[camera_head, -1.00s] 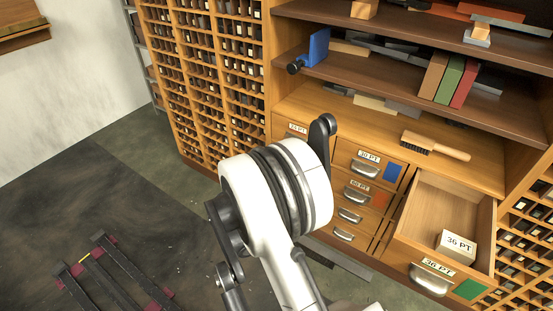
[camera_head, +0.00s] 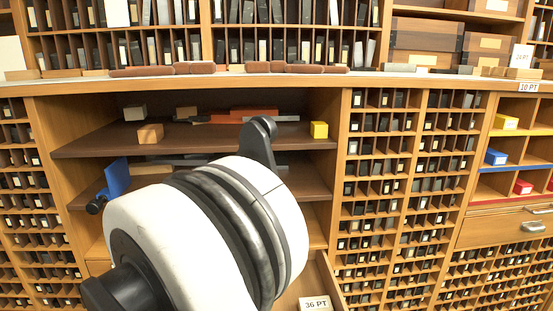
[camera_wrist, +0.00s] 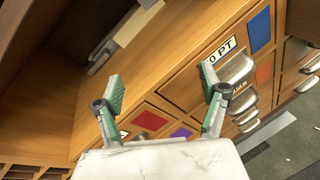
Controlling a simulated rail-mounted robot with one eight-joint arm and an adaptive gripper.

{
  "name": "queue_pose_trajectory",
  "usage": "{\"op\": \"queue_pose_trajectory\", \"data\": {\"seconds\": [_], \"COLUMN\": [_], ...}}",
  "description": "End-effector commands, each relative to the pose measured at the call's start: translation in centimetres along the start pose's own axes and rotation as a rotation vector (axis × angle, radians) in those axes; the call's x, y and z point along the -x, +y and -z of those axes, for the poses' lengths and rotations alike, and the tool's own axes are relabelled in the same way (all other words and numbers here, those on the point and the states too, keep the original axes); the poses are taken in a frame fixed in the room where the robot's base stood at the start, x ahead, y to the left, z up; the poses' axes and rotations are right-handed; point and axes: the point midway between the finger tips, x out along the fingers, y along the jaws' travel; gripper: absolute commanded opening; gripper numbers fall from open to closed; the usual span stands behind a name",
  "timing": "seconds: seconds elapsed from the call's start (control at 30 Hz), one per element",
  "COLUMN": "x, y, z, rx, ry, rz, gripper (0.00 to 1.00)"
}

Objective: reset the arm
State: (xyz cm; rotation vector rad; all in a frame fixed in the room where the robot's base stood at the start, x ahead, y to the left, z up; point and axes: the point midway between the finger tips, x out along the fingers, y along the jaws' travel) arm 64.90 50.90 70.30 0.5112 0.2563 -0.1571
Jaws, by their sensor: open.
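My gripper (camera_wrist: 162,84) shows in the wrist view with its two green-padded fingers spread wide and nothing between them. It points at the wooden cabinet front (camera_wrist: 155,90), near a drawer labelled with a partly cut-off "PT" tag and a blue patch. I cannot tell whether the fingers touch the wood. In the head view my white arm covers the lower middle of the picture, and the gripper itself is hidden behind it. The open drawer with a white "36 PT" block (camera_head: 315,303) shows at the bottom edge, right of the arm.
Shelves behind the arm hold a blue object (camera_head: 117,177), a yellow block (camera_head: 319,130) and wooden blocks. Type racks (camera_head: 405,190) stand to the right. Drawer handles (camera_wrist: 235,70) stick out beside the right finger.

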Motion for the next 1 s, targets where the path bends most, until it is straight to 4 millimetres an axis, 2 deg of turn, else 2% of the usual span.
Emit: {"op": "queue_pose_trajectory", "data": {"seconds": [0.03, 0.1, 0.3, 0.4, 0.67, 0.8, 1.0], "x": [-0.5, -1.0, -1.5, -1.2, 0.6, 2.3, 5.7], "y": [-1.2, -2.8, -7.7, -10.2, -16.5, -20.5, -26.1], "z": [-2.3, -4.9, -11.9, -14.7, -21.1, -24.2, -27.8], "rx": [-0.052, -0.131, -0.363, -0.473, -0.749, -0.922, -1.18], "ry": [0.012, 0.032, 0.075, 0.089, 0.107, 0.108, 0.096], "rz": [0.029, 0.068, 0.177, 0.227, 0.347, 0.419, 0.519], "gripper": [0.75, 0.75, 0.75, 0.75, 0.75, 0.75, 0.75]}}
